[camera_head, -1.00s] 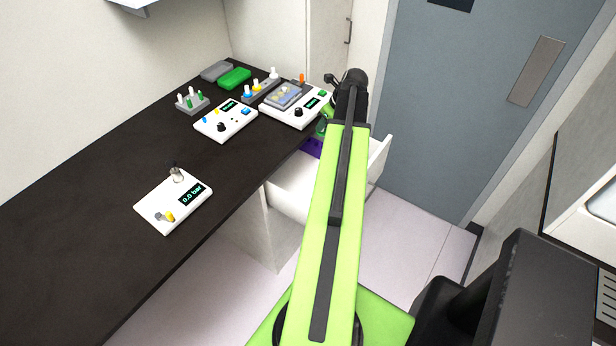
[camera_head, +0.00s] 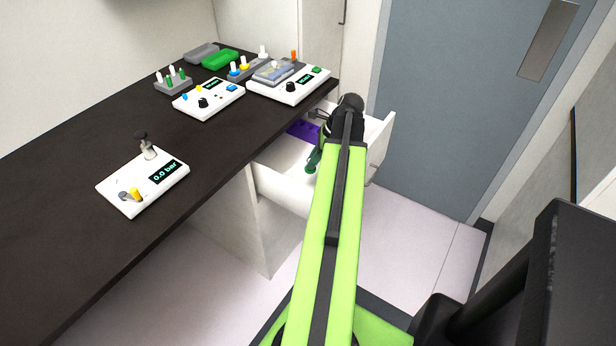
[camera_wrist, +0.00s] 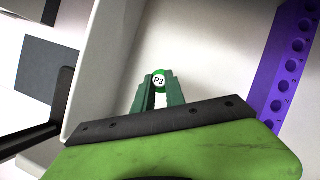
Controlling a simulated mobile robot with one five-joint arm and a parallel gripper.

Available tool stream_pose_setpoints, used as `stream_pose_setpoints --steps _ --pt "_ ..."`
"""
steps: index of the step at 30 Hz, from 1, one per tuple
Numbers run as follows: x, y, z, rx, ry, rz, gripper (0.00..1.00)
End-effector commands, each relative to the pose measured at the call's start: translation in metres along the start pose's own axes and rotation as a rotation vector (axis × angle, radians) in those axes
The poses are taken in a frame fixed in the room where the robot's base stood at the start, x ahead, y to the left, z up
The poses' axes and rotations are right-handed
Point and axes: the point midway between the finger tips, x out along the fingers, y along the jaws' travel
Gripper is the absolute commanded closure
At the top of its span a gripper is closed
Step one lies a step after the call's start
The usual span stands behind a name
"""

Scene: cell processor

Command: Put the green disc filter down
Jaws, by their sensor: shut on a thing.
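The green disc filter (camera_wrist: 159,79), with a white face marked "P3", sits between the fingertips of my gripper (camera_wrist: 158,88) in the wrist view. My gripper is shut on it. Behind it lies the pale inside of an open white drawer (camera_wrist: 205,60). In the head view, the drawer (camera_head: 282,186) is pulled out below the counter, and my gripper (camera_head: 313,163) is over it. My arm partly hides the drawer there, and I cannot make out the filter. I cannot tell whether the filter touches the drawer floor.
A purple rack with holes (camera_wrist: 284,62) lies along the drawer's right side in the wrist view; it also shows in the head view (camera_head: 300,131). The dark counter (camera_head: 90,155) holds a pressure device (camera_head: 145,186), other devices and trays. A grey door (camera_head: 440,120) stands behind.

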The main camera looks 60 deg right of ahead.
Motion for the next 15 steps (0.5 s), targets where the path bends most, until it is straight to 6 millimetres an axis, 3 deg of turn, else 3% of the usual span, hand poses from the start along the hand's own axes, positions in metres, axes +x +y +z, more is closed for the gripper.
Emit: stream_pose_setpoints --steps 1,4,11,15 --pt "0.020 0.000 -0.010 0.000 0.000 0.000 1.00" --pt "0.039 0.000 -0.019 0.001 0.000 0.000 1.00" --pt "0.043 0.000 -0.021 0.001 0.000 0.000 1.00" --pt "0.064 0.000 -0.030 0.001 0.000 0.000 1.00"
